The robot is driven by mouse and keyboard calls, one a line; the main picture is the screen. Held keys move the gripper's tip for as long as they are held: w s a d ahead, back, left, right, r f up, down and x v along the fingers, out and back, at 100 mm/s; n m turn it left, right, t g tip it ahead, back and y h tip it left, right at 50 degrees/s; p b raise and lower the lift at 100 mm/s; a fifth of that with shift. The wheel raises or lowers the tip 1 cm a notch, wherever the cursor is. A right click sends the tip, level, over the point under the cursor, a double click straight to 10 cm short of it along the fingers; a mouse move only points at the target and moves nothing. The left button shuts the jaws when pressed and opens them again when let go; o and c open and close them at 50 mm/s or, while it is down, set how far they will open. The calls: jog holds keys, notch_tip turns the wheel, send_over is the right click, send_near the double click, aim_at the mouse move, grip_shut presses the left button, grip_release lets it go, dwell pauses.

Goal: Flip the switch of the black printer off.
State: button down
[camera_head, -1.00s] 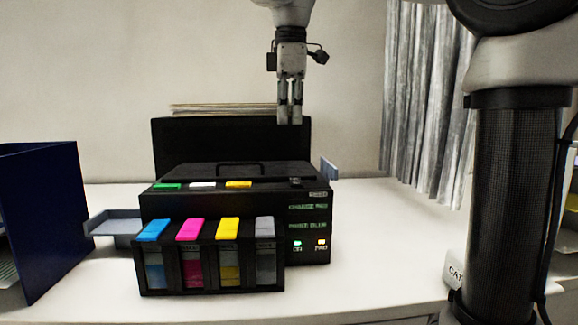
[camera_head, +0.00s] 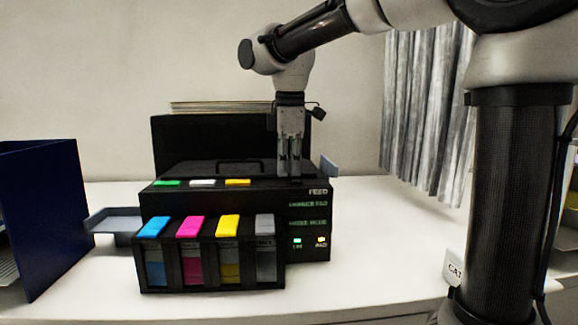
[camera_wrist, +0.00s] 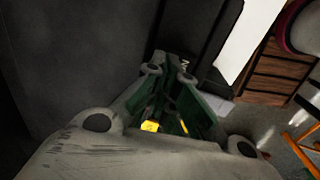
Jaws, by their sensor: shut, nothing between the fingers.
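The black printer (camera_head: 220,205) stands on the white table in the head view, with four ink tanks in front and a front panel at right. The fingertips cover the small dark switch spot there. In the wrist view, my gripper (camera_wrist: 172,75) is in front of dark printer surfaces, with a small white mark beside the tips.
A dark blue folder box (camera_head: 45,215) stands at the left. A grey tray (camera_head: 113,225) sticks out from the printer's left side. The printer's raised back panel (camera_head: 215,142) rises behind the gripper. The table (camera_head: 395,235) is clear to the right of the printer.

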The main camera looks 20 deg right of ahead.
jog(key=shift+w+f+g, duration=0.15)
jog(key=shift+f+g, duration=0.2)
jog(key=shift+g, duration=0.15)
jog(key=shift+s, duration=0.2)
jog(key=shift+s+a+r, duration=0.15)
jog(key=shift+s+r, duration=0.05)
jog(key=shift+s, duration=0.45)
notch_tip(320, 180, up, 14)
jog(key=s, duration=0.1)
jog(key=shift+s+a, duration=0.2)
jog(key=shift+s, duration=0.2)
jog(key=shift+d+f, duration=0.1)
